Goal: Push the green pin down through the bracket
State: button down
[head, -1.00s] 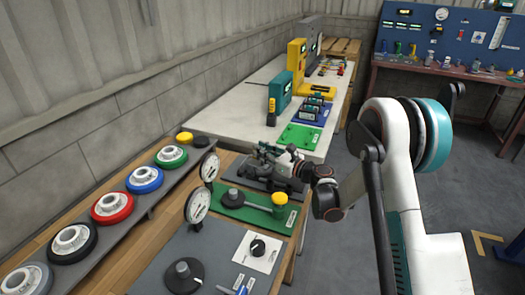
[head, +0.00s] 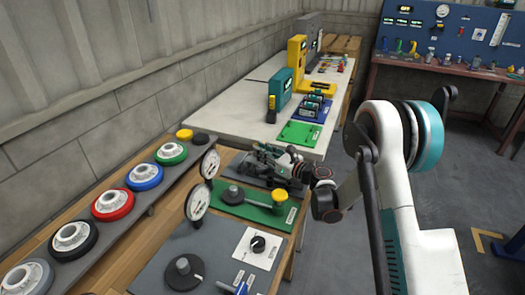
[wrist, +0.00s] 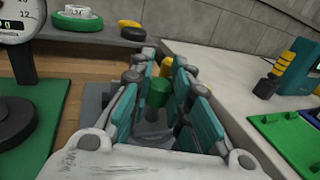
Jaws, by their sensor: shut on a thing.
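In the wrist view the green pin (wrist: 158,92) stands upright between the teal finger pads of my gripper (wrist: 162,80). A pale grey shaft or base shows below its green head. The gripper is shut on the pin. The bracket (wrist: 97,100) appears as grey metal mostly hidden behind the fingers, so how deep the pin sits cannot be seen. In the head view my gripper (head: 270,158) is low over a dark grey plate on the wooden bench, and it hides the pin there.
A yellow pin or knob (wrist: 166,66) stands just beyond the green pin. A green plate with a yellow knob (head: 279,196) and dial gauges (head: 197,201) stand nearer. A white table (head: 240,112) with a green board (head: 299,134) adjoins beyond. Coloured wheels line the left shelf.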

jog(key=shift+f, duration=0.4)
jog(key=c, duration=1.4)
grip_release()
jog(key=v, duration=1.2)
